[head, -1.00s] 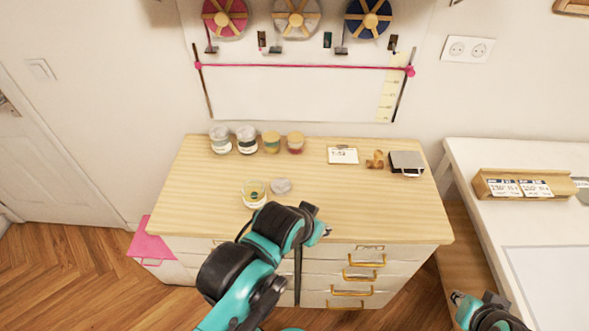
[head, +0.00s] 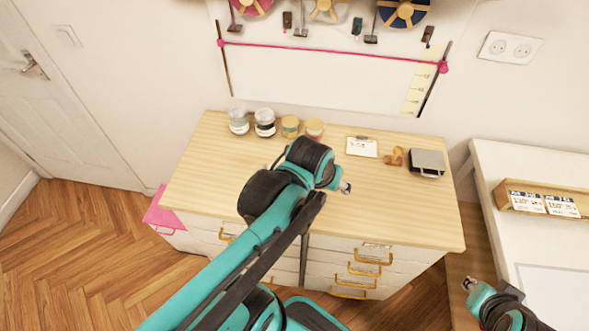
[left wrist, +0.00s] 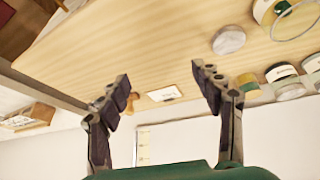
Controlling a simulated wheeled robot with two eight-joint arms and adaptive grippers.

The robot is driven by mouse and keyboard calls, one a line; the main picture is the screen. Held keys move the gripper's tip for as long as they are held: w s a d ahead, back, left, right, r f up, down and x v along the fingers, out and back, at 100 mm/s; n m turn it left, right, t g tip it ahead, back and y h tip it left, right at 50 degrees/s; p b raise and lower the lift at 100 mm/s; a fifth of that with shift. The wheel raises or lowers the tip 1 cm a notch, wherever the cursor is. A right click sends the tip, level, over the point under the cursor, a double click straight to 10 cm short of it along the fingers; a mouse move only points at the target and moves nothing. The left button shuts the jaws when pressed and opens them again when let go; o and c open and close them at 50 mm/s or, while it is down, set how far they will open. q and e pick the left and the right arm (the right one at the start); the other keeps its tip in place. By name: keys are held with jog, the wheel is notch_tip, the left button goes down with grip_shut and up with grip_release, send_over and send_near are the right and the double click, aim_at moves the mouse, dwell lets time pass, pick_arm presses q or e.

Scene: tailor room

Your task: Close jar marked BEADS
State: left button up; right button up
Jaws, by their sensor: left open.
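A grey round lid (left wrist: 228,40) lies flat on the wooden dresser top in the left wrist view. An open glass jar (left wrist: 296,22) stands beside it at the upper right corner, partly cut off; its label is not readable. In the head view my left arm hides both jar and lid. My left gripper (head: 345,187) is above the dresser; the left wrist view shows its fingers (left wrist: 160,78) spread and empty, with the lid beyond and to the right of them. My right gripper (head: 468,284) is low at the right, away from the dresser; its jaws are too small to judge.
Two jars with pale lids (head: 238,121) and two with yellowish lids (head: 290,126) stand along the dresser's back edge. A card (head: 362,147), a small wooden object (head: 394,157) and a dark box (head: 427,163) lie to their right. The dresser's right front is clear.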

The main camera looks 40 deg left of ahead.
pick_arm(q)
jog(key=w+a+f+n+g+p, duration=0.1)
jog(key=a+n+p, duration=0.1)
jog(key=a, duration=0.3)
jog(key=w+a+f+n+g+p, duration=0.1)
jog(key=w+a+n+g+p, duration=0.1)
jog(key=a+n, duration=0.2)
jog(key=w+a+f+n+g+p, duration=0.1)
jog(key=w+a+n+g+p, duration=0.1)
jog(key=a, duration=0.3)
jog(key=shift+a+f+n+h, duration=0.3)
jog(key=shift+a+f+n, duration=0.1)
jog(key=shift+n, duration=0.4)
jog(key=shift+f+b, duration=0.35)
jog(key=shift+f, duration=0.95)
jog(key=shift+d, duration=0.1)
notch_tip(320, 180, down, 5)
jog(key=shift+w+f+b, duration=0.1)
jog(key=shift+f+b, duration=0.05)
jog(key=shift+b, duration=0.95)
